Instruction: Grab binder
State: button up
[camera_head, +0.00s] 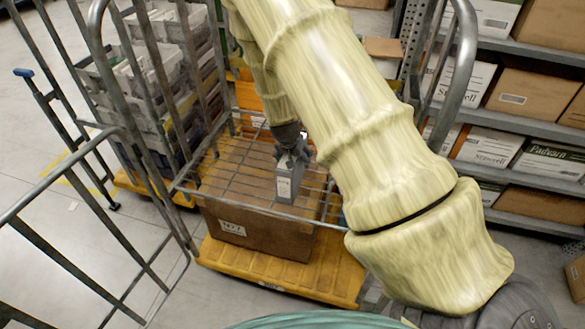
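A grey binder (285,189) with a pale label stands upright on the wire shelf of a metal cage trolley, above a brown box. My gripper (291,158), dark and small in the view, is right at the binder's top end, with my arm reaching down to it from above. The gripper overlaps the top of the binder. The fingertips are too small and partly hidden to tell whether they are closed on it or only around it.
The trolley's tubular frame (150,165) surrounds the shelf. A brown box (262,236) sits below on a yellow base (280,275). Stacked grey crates (165,75) stand behind left. Racks with white and brown boxes (525,92) line the right. Bare floor (45,150) lies left.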

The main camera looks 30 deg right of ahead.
jog(key=c, duration=1.2)
jog(key=shift+o, duration=0.2)
